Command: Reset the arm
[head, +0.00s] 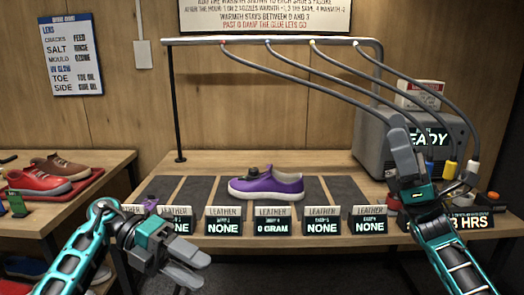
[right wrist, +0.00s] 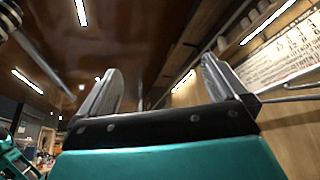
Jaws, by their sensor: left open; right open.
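My left gripper (head: 180,262) is at the lower left of the head view, in front of the bench edge, open and empty. My right gripper (head: 398,140) is raised at the right of the head view, pointing up in front of the grey machine. In the right wrist view its two fingers (right wrist: 165,92) stand apart with nothing between them, facing the ceiling. A purple sneaker (head: 266,184) with a white sole sits on a dark mat in the middle of the bench, with a small dark item on top. Neither gripper touches it.
Several small display signs (head: 272,220) line the bench's front edge. A grey machine (head: 370,140) with hoses from an overhead rail (head: 265,41) stands at right, with bottles (head: 450,170) near my right arm. A side table at left holds red and brown shoes (head: 35,182).

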